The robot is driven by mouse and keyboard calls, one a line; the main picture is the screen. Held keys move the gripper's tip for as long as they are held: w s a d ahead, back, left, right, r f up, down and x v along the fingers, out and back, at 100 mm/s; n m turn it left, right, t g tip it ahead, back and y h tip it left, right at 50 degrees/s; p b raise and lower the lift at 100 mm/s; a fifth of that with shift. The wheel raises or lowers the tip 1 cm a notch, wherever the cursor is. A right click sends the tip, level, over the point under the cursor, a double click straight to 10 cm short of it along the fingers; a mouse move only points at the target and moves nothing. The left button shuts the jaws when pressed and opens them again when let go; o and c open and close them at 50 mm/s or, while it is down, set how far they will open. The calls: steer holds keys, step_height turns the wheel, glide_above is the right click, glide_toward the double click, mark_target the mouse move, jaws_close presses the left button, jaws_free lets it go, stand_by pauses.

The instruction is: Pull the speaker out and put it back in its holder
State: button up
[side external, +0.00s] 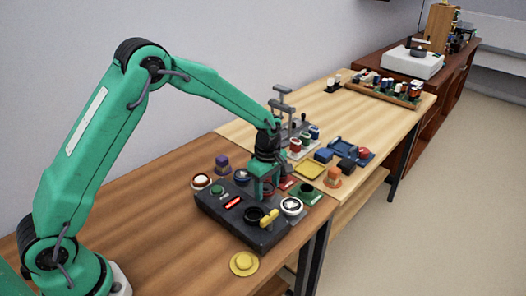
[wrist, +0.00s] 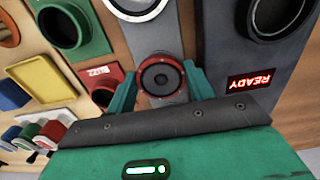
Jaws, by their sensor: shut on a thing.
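The speaker (wrist: 160,76) is a round red-rimmed disc with a dark cone, seen face-on in the wrist view. My gripper (wrist: 160,88) has its green fingers on either side of it, shut on it. A light grey strip (wrist: 152,38) lies behind the speaker; whether the speaker sits in its holder or is clear of it I cannot tell. In the side view my gripper (side external: 266,190) points down over the dark console (side external: 225,219), and the speaker is not clear there.
The console has a lit red READY display (wrist: 252,80). Close by are a green block with a dark round opening (wrist: 68,28), a red BUZZ block (wrist: 100,78) and a yellow plate (wrist: 44,82). A yellow round piece (side external: 244,263) lies near the table's front edge.

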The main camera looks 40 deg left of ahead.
steer(key=o, duration=1)
steer(key=shift+r, duration=0.1)
steer(key=shift+r, duration=3.6)
